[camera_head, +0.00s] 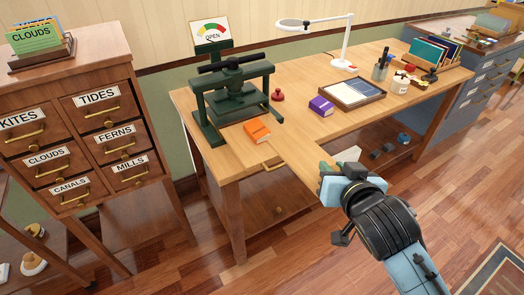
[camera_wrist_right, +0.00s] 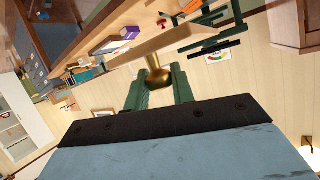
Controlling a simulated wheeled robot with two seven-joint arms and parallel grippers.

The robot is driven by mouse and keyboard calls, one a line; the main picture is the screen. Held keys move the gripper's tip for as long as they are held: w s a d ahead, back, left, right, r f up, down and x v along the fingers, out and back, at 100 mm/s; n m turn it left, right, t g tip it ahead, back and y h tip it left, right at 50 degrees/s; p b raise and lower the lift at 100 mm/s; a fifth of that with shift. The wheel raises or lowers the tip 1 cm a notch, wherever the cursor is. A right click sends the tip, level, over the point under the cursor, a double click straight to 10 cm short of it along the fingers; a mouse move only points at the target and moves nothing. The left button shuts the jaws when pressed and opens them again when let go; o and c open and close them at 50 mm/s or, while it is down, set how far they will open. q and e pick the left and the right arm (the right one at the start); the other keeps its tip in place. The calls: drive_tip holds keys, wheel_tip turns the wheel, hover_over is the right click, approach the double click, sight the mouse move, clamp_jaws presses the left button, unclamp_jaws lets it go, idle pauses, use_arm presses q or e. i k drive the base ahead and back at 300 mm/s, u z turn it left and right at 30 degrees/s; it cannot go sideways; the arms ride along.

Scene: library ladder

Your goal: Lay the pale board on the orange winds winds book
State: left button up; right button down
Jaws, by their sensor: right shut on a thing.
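The orange book (camera_head: 257,131) lies flat on the wooden desk, in front of the green press; I cannot read its title. The pale board (camera_head: 307,172) juts out past the desk's front edge, partly hidden by my right gripper (camera_head: 332,177). In the right wrist view the board (camera_wrist_right: 165,45) carries a brass knob (camera_wrist_right: 156,77), and the green fingers of my right gripper (camera_wrist_right: 160,88) are shut on that knob. The board is held to the right of the orange book, apart from it. I cannot tell its exact height. My left gripper is out of view.
A red stamp (camera_head: 277,95), a purple book (camera_head: 321,106), a tray (camera_head: 352,93) and a white lamp (camera_head: 342,60) stand on the desk (camera_head: 300,125). A labelled drawer cabinet (camera_head: 75,85) is left.

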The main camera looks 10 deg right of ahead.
sight(261, 133)
drive_tip(key=z, duration=0.05)
drive_tip(key=k, duration=0.6)
drive_tip(key=u, duration=0.85)
drive_tip(key=i, duration=1.4)
drive_tip(key=z, duration=0.8)
